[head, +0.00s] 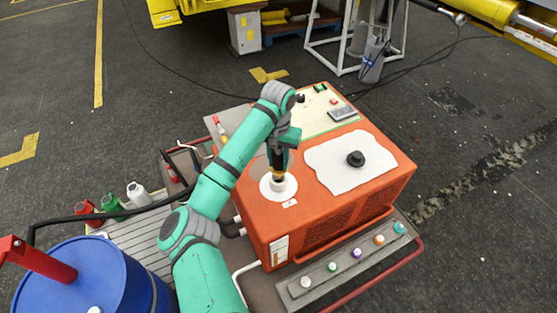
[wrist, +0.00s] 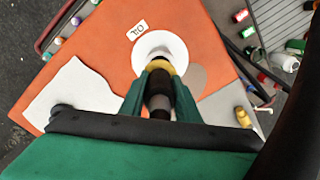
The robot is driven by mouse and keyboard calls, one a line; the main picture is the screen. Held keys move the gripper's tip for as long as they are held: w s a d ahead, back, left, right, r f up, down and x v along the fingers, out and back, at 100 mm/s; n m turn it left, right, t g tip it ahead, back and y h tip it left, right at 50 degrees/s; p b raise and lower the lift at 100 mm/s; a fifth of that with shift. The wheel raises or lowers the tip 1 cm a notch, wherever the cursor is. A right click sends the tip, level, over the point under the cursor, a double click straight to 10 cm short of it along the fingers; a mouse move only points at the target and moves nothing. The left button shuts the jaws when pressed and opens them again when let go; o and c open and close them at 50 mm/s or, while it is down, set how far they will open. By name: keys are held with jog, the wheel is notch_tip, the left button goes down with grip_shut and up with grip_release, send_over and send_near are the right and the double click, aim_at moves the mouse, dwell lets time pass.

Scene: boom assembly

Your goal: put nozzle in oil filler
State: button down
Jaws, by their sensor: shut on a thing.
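My gripper (head: 279,150) is shut on the dark nozzle with a brass-coloured collar (head: 278,167), which points down over the orange machine. In the wrist view my gripper (wrist: 161,85) has its green fingers on either side of the nozzle (wrist: 158,99). The oil filler (head: 278,190) is a round white disc with a raised neck on the machine's top. It shows in the wrist view (wrist: 150,41) just beyond the nozzle. The nozzle's lower end meets the filler's neck in the picture; its tip is hidden, and I cannot tell how deep it sits.
The orange machine (head: 330,215) carries a white patch (head: 325,160) with a black cap (head: 355,158). A blue drum (head: 75,285) stands at lower left with a red handle (head: 35,260). Several bottles (head: 138,193) stand beside it. A black hose (head: 100,213) crosses left of my arm.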

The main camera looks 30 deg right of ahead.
jog(key=shift+f, duration=0.55)
jog(key=c, duration=1.3)
grip_release()
jog(key=shift+c, duration=0.2)
jog(key=shift+r, duration=0.1)
notch_tip(320, 180, up, 13)
